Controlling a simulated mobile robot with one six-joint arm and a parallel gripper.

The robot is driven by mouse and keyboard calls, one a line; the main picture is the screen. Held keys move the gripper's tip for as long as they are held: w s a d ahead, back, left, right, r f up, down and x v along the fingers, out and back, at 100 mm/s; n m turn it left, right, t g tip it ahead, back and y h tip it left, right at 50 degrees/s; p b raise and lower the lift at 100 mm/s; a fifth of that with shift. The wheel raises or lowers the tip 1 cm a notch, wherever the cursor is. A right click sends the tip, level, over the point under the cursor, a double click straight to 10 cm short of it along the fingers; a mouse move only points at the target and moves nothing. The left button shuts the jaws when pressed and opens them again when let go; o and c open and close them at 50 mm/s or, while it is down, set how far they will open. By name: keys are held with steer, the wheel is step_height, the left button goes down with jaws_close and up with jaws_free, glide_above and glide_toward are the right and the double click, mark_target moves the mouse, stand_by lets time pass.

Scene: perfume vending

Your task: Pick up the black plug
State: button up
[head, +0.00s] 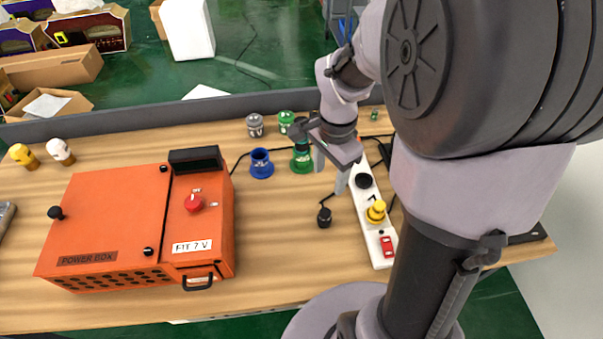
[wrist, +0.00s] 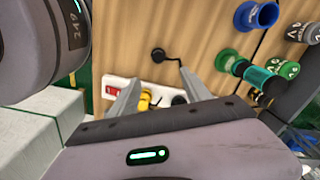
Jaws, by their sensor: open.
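A small black plug (head: 324,217) with a thin black cord lies on the wooden table, left of the white power strip (head: 381,250). It also shows in the wrist view (wrist: 158,55), beyond my fingertips and roughly between them. My gripper (head: 331,176) is open and empty, with its fingers pointing down over the table behind the plug in the head view. The strip carries a yellow plug (head: 376,211), another black plug (head: 364,181) and a red switch (head: 387,246). My gripper body partly hides the strip in the wrist view.
An orange power box (head: 110,215) stands left on the table. Blue (head: 261,163) and green (head: 301,160) holders stand behind the plug. Grey (head: 255,125) and green (head: 286,123) capped items stand near the back edge. Bare wood lies between box and plug.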

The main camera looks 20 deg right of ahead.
mark_target(326, 213)
step_height(326, 213, down, 17)
steer(key=b, duration=0.6)
steer(key=shift+r+b, duration=0.1)
steer(key=shift+b, duration=0.3)
steer(key=shift+s+r, duration=0.1)
steer(key=shift+c, duration=0.3)
jaws_close()
